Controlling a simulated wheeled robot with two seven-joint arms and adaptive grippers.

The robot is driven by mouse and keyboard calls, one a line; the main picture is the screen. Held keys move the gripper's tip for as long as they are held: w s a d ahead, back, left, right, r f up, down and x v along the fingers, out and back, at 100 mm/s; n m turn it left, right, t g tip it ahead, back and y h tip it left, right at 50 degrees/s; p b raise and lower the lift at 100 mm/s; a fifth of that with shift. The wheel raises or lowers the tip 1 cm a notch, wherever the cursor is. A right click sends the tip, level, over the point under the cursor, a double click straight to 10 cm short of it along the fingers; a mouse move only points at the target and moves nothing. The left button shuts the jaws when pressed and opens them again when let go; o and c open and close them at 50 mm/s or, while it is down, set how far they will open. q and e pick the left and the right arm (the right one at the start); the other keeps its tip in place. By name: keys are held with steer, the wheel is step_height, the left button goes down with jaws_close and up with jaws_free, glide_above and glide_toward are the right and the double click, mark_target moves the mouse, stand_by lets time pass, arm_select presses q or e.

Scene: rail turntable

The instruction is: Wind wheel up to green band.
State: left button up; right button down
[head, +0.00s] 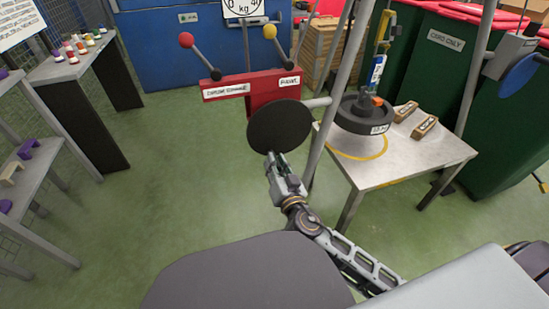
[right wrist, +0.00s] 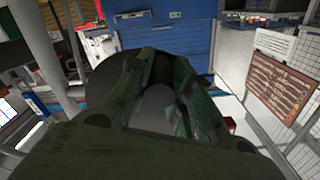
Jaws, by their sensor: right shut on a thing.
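The wheel (head: 280,125) shows in the head view as a dark round disc, left of a grey post and below the red lever box. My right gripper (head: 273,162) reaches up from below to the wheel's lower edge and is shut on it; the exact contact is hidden. In the right wrist view my right gripper's fingers (right wrist: 172,85) lie in front of the dark wheel (right wrist: 105,78). A white dial (head: 243,8) marked in kg is cut off by the top edge. I see no green band. My left gripper is out of view.
A red box (head: 262,91) carries two levers with red and yellow knobs. A metal table (head: 440,160) right of the post holds a black round weight (head: 365,113) and two small labelled blocks. A blue disc (head: 518,75) stands at far right. Green floor lies open at left.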

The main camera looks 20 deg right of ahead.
steer(key=shift+a+r+m+b, duration=0.25)
steer(key=shift+a+m+b, duration=0.3)
steer(key=shift+m, duration=0.15)
steer(key=shift+a+r+m+b, duration=0.35)
steer(key=shift+a+m+b, duration=0.1)
steer(key=shift+m+b, duration=0.2)
steer(key=shift+r, duration=0.15)
